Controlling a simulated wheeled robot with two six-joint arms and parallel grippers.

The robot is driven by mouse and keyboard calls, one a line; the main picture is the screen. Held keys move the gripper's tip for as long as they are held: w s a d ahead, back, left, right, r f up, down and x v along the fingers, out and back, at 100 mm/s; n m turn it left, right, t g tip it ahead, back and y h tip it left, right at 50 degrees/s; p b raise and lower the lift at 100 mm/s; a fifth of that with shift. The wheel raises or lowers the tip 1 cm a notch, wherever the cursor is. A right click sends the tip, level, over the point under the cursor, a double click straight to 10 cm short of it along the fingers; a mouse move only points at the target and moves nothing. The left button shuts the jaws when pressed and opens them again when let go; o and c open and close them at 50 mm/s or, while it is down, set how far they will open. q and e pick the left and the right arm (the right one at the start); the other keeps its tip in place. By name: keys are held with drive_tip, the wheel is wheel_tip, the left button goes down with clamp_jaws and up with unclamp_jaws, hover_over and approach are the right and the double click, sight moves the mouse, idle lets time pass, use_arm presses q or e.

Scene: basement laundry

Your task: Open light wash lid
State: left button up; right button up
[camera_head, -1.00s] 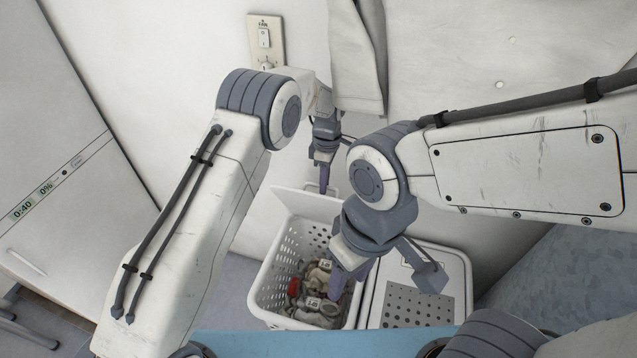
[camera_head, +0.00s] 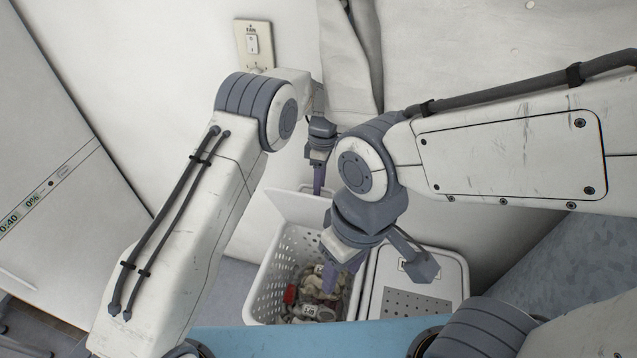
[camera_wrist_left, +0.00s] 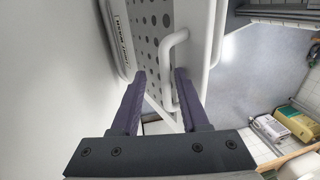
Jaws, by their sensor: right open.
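The left white hamper (camera_head: 271,279) has its lid (camera_head: 298,204) raised at the back, with laundry (camera_head: 318,293) inside. In the left wrist view the perforated lid (camera_wrist_left: 150,18) shows a label (camera_wrist_left: 121,42) ending in what looks like "WASH", and a white loop handle (camera_wrist_left: 170,58). My left gripper (camera_head: 318,188) is at the raised lid's upper edge. Its fingers (camera_wrist_left: 160,76) are apart, with the handle's end between or just beyond the tips; contact is unclear. My right gripper (camera_head: 342,266) is open above the laundry, partly hidden by its own wrist.
A second white hamper with a closed perforated lid (camera_head: 412,303) stands to the right. A wall switch (camera_head: 253,44) and a hanging pale cloth (camera_head: 345,60) are behind. An appliance with a display (camera_head: 40,200) is at left.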

use_arm(q)
drive_tip(key=shift+r, duration=0.15)
wheel_tip(320, 180, up, 10)
drive_tip(key=w+b, duration=0.1)
drive_tip(key=w, duration=0.1)
drive_tip(key=shift+d+b, duration=0.35)
drive_tip(key=shift+b, duration=0.05)
